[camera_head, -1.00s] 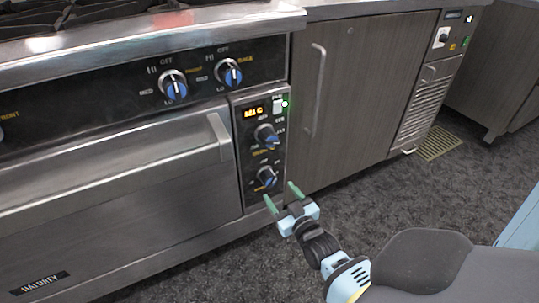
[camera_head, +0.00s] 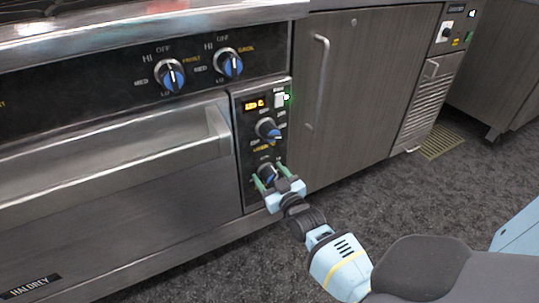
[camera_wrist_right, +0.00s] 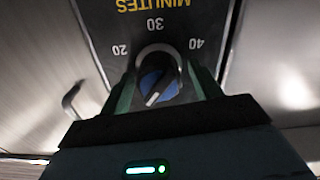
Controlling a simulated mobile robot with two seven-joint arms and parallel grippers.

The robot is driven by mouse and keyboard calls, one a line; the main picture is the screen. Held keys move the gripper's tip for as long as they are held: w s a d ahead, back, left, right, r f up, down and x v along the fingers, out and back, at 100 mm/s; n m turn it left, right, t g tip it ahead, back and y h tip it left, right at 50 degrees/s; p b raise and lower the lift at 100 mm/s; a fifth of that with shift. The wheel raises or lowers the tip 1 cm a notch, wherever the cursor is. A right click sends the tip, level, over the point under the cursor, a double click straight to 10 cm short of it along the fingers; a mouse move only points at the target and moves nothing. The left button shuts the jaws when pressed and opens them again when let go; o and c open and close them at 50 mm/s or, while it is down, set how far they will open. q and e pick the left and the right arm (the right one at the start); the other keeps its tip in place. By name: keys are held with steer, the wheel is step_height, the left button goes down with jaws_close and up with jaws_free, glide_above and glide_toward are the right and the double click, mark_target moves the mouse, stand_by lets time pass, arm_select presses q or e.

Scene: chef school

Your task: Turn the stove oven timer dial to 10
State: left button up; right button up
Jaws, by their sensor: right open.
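The oven timer dial (camera_head: 266,173) is the lower knob on the narrow black control panel at the right end of the oven. In the right wrist view, the dial (camera_wrist_right: 157,80) has a dark rim and a blue face with a white pointer line. "MINUTES" and the numbers 20, 30 and 40 are printed around it. My right gripper (camera_head: 270,176) is open, with its green fingers on either side of the dial. I cannot tell whether the fingers touch it. The dial's lower scale is hidden by the gripper. My left gripper is not in view.
Another knob (camera_head: 268,129) sits just above the timer dial, below a lit orange display (camera_head: 254,104). The oven handle (camera_head: 216,130) sticks out to the left. A wooden cabinet (camera_head: 345,90) stands to the right. The floor in front is clear.

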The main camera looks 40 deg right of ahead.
steer(key=c, duration=1)
steer(key=shift+o, duration=0.2)
steer(key=shift+r+m+p, duration=0.2)
steer(key=shift+m+p, duration=0.4)
steer(key=shift+m, duration=0.5)
steer(key=m, duration=0.2)
steer(key=shift+d+f+m, duration=0.1)
steer(key=shift+f+m, duration=0.05)
steer(key=shift+m, duration=0.15)
steer(key=o, duration=1)
steer(key=shift+c, duration=0.2)
